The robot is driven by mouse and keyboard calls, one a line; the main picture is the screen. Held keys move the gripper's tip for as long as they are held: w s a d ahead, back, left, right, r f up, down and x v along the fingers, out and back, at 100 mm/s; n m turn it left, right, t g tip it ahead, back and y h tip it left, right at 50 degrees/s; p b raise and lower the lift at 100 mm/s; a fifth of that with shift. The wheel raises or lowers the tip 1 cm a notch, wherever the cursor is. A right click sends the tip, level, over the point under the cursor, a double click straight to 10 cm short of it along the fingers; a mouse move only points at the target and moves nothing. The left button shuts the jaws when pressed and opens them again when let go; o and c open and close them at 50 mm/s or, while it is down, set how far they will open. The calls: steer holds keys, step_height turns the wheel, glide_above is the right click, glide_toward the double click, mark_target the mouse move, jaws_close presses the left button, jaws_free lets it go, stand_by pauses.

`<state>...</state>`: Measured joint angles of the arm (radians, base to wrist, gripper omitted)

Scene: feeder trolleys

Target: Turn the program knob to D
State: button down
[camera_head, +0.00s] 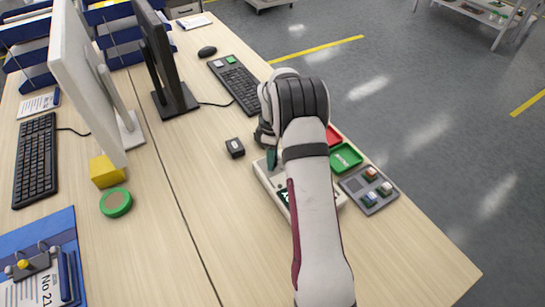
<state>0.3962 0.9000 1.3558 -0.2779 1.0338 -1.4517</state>
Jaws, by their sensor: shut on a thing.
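A pale panel box (267,183) lies on the desk, mostly covered by my arm. Only its left edge and a narrow strip on its right show. The program knob and its letters are hidden behind my arm, so I cannot read its setting. My gripper (271,158) reaches down over the far left part of the box. Only a dark part of it shows beside my wrist. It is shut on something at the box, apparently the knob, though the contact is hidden.
A keyboard (236,84) lies beyond. The desk is clear at front right.

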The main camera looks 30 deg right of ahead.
steer(key=shift+m, duration=0.3)
steer(key=m, duration=0.5)
steer(key=shift+m, duration=0.4)
steer(key=m, duration=1.1)
steer(key=shift+m, duration=0.3)
steer(key=m, duration=0.6)
steer(key=c, duration=0.5)
jaws_free()
